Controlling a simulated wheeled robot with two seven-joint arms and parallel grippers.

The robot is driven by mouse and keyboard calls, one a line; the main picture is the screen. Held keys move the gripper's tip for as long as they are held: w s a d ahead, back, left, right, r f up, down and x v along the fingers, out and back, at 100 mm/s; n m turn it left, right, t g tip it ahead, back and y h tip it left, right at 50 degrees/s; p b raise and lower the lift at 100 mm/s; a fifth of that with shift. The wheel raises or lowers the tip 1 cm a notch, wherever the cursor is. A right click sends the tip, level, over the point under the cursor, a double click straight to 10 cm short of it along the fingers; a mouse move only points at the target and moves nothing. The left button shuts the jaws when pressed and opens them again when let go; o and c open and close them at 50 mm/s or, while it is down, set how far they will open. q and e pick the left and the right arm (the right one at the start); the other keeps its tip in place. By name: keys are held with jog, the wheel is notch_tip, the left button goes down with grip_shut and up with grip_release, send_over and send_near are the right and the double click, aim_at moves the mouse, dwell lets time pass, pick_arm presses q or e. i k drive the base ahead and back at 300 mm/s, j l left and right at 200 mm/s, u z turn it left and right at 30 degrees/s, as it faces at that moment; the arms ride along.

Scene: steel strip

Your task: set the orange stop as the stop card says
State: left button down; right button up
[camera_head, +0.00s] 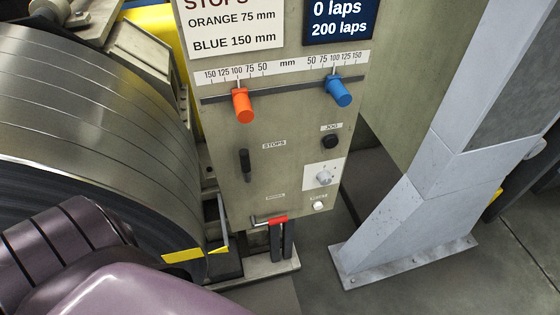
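The stop card (236,28) at the top of the panel reads ORANGE 75 mm and BLUE 150 mm. The orange stop (242,106) sits on a dark horizontal slot under the left half of the mm scale (287,65). Its stem lines up with about the 100 mark. The blue stop (339,92) sits on the same slot, with its stem near the 100 mark of the right half. Purple arm links of mine fill the lower left, and neither gripper shows.
A large steel strip coil (95,95) stands left of the panel. A dark blue display (340,20) reads 0 laps and 200 laps. Below are a black lever (245,165), a black JOG knob (330,141), a grey knob (324,177) and a red-topped pedal (270,221). A grey post (410,215) stands right.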

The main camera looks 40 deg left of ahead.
aim_at(240, 100)
jog(key=j+u, duration=0.2)
jog(key=u, duration=0.95)
